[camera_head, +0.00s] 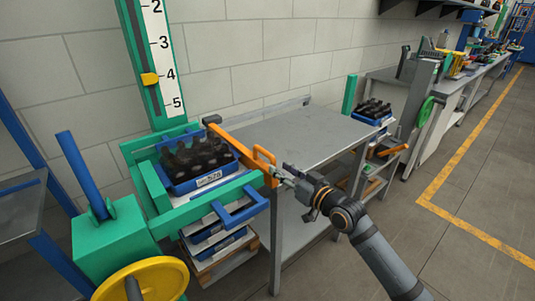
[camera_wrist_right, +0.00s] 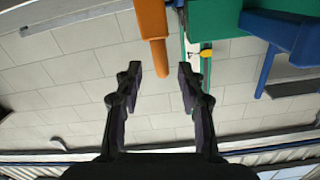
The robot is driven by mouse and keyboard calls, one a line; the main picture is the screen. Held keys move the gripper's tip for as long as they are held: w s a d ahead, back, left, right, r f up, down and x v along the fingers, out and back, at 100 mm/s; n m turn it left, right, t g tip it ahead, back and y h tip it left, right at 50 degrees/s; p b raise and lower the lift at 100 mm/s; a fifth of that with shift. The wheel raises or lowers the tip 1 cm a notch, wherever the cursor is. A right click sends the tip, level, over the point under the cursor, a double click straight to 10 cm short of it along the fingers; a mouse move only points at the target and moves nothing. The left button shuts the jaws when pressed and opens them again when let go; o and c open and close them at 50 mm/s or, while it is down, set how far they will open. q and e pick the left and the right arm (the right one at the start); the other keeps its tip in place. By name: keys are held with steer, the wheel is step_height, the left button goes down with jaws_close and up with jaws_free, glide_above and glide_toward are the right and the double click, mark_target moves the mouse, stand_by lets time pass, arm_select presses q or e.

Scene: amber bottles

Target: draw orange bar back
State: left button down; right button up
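The orange bar (camera_head: 235,147) runs along the right side of the green frame, beside a blue crate of dark bottles (camera_head: 205,174). An upright orange handle (camera_head: 264,158) stands at its near end. My right gripper (camera_head: 281,175) is at this near end, close to the handle; contact cannot be told in the head view. In the right wrist view the fingers (camera_wrist_right: 160,75) are apart, and an orange piece (camera_wrist_right: 151,30) reaches down between the fingertips, with gaps visible on both sides. My left gripper is not seen.
A grey table (camera_head: 300,134) stands right of the frame. A green lift frame with a yellow wheel (camera_head: 142,281) and a blue lever (camera_head: 75,165) is at left. A blue handle (camera_head: 240,212) sticks out in front. Another bottle crate (camera_head: 371,112) is beyond the table.

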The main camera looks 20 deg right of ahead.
mark_target(261, 151)
steer(key=shift+w+a+r, duration=0.1)
steer(key=shift+a+r, duration=0.1)
steer(key=shift+r, duration=0.6)
steer(key=shift+w, duration=0.45)
steer(key=x, duration=0.9)
steer(key=shift+w+a, duration=0.15)
steer(key=shift+w, duration=0.1)
jaws_close()
